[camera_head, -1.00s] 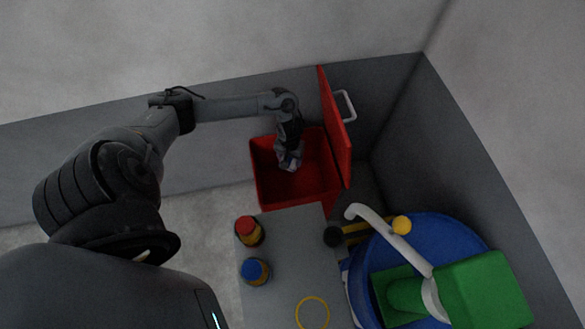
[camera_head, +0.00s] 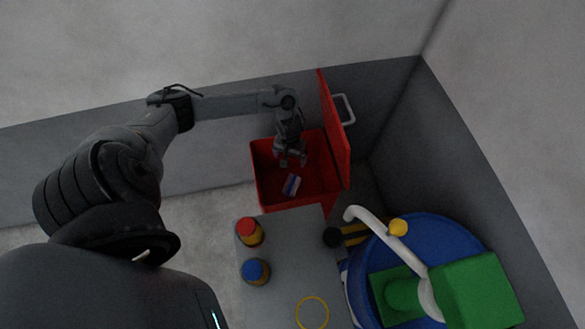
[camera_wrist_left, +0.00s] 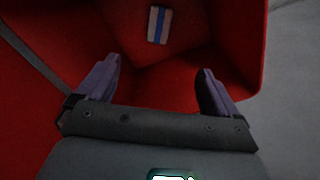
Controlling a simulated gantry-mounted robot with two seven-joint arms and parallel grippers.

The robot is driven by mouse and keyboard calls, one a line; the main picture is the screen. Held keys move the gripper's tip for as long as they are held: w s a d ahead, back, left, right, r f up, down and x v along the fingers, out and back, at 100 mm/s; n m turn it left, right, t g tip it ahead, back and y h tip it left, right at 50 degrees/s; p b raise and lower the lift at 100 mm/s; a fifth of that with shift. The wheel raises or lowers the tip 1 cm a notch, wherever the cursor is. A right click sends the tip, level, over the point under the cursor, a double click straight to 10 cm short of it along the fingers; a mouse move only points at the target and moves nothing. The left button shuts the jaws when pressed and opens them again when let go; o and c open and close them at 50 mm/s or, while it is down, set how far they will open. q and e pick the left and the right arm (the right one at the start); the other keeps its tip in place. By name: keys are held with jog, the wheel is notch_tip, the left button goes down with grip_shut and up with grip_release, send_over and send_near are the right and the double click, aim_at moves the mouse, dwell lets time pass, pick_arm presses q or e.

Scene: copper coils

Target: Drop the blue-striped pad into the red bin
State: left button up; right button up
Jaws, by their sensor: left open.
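The blue-striped pad (camera_head: 291,185) is a small pale block with a blue stripe, inside the red bin (camera_head: 259,178). It also shows in the left wrist view (camera_wrist_left: 159,25), apart from the fingers, with red bin surface (camera_wrist_left: 50,110) around it. My left gripper (camera_head: 291,161) is over the bin opening, open and empty. Its two fingers (camera_wrist_left: 158,84) are spread wide in the left wrist view. My right gripper does not show.
The bin's red lid (camera_head: 336,130) stands open on its right side. A grey table (camera_head: 292,245) in front holds a red-capped jar (camera_head: 249,231), a blue-capped jar (camera_head: 255,271) and a yellow ring (camera_head: 312,313). A blue drum (camera_head: 445,235) with green parts stands at the right.

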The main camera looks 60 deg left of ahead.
pick_arm(q)
notch_tip(320, 180, up, 8)
jog(key=p, duration=0.3)
dwell(0.4)
